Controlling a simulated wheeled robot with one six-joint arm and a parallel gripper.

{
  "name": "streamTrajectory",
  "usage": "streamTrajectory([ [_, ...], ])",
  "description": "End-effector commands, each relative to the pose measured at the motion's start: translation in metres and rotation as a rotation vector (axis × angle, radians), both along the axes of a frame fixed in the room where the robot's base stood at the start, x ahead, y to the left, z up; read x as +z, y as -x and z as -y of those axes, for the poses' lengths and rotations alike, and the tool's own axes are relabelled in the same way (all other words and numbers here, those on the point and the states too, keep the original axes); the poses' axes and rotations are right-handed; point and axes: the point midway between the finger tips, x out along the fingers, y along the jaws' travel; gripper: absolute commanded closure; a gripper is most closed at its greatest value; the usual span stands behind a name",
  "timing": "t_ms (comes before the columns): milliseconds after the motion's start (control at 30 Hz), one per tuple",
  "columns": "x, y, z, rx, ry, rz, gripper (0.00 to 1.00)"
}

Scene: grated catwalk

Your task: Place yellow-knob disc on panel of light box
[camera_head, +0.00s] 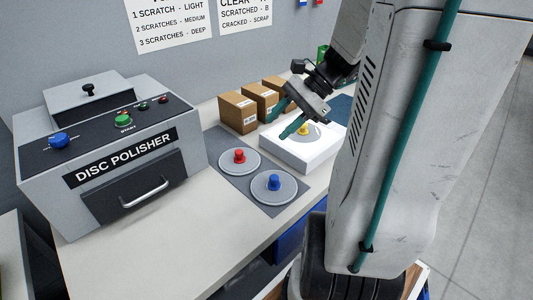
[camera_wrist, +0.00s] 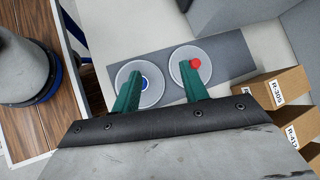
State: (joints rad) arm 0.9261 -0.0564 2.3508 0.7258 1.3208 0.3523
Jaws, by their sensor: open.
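The yellow-knob disc (camera_head: 304,130) lies on top of the white light box (camera_head: 296,157), within its top face as far as I can see. My gripper (camera_head: 284,120) is open and empty, raised above the light box's left side and partly blocking the view of it. In the wrist view my gripper (camera_wrist: 160,70) has its two green fingers apart, with nothing between them. The yellow-knob disc and the light box do not show in the wrist view.
A blue-knob disc (camera_head: 273,187) and a red-knob disc (camera_head: 239,160) lie on a grey mat (camera_head: 220,141). Cardboard boxes (camera_head: 238,113) stand behind. The disc polisher (camera_head: 110,150) stands at left. The front of the bench is clear.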

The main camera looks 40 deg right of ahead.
Motion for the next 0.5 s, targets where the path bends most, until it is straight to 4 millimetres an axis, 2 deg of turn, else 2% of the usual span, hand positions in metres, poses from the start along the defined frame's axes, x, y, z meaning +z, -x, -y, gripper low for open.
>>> streamTrajectory([
  [33, 0.008, 0.002, -0.030, 0.142, 0.081, 0.015, 0.56],
  [100, 0.015, 0.011, -0.063, 0.326, 0.186, 0.036, 0.56],
  [200, 0.023, 0.029, -0.101, 0.583, 0.335, 0.077, 0.56],
  [333, 0.032, 0.056, -0.136, 0.908, 0.528, 0.152, 0.56],
  [500, 0.041, 0.087, -0.159, 1.258, 0.753, 0.263, 0.56],
])
